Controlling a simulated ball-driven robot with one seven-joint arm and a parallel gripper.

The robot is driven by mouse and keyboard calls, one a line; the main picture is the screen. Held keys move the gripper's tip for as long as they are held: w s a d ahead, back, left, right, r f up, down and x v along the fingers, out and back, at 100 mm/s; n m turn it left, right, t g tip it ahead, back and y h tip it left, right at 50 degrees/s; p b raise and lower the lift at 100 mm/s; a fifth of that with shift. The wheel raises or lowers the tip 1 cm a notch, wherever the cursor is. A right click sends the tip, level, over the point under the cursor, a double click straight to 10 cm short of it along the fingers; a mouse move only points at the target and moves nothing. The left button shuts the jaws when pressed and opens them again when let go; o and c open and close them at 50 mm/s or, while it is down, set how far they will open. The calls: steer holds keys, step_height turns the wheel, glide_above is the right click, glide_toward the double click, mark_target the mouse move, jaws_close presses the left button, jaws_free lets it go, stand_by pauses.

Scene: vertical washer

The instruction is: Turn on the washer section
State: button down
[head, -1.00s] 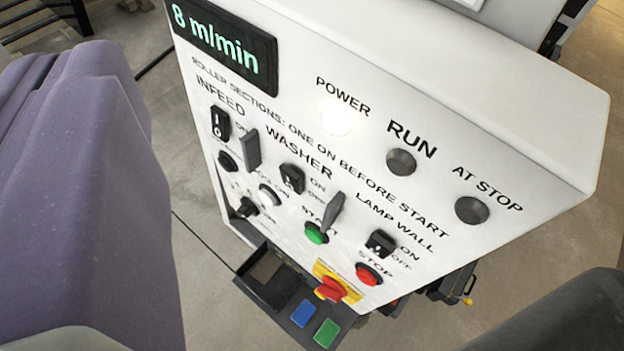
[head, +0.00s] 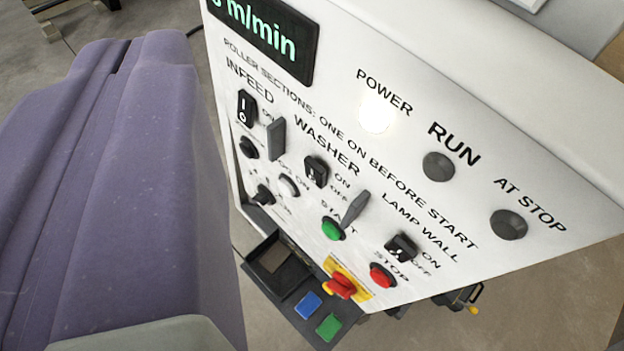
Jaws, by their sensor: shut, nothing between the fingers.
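The washer switch (head: 316,171) is a small black rocker under the WASHER label on the white control panel (head: 335,90), with ON and OFF printed to its right. I cannot tell which side is pressed in. The infeed switch (head: 247,107) is a similar rocker to the upper left. The lamp wall switch (head: 401,247) is to the lower right. My gripper does not show in the head view. Nothing is seen touching the washer switch.
Grey upright fins (head: 276,139) stand out between the switches. Below are the green START button (head: 333,228), red STOP button (head: 383,275) and red emergency stop (head: 341,285). A dark tray (head: 275,259) juts out under the panel. The power lamp (head: 377,115) is lit.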

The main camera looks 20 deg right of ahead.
mark_target(315, 173)
step_height(315, 173, down, 12)
steer(key=n+g+h+p, duration=0.2)
steer(key=n+g+p, duration=0.2)
steer(key=p, duration=1.7)
steer(key=d+g, duration=0.1)
steer(key=g, duration=0.2)
steer(key=shift+s+f+g+h, duration=0.15)
steer(key=shift+s+g+h, duration=0.05)
steer(key=shift+g+h, duration=0.1)
steer(key=w+d+f, duration=0.5)
steer(key=w+f, duration=0.2)
steer(key=w, duration=0.1)
steer(key=shift+d, duration=0.3)
steer(key=shift+r+p, duration=0.1)
steer(key=shift+p, duration=0.35)
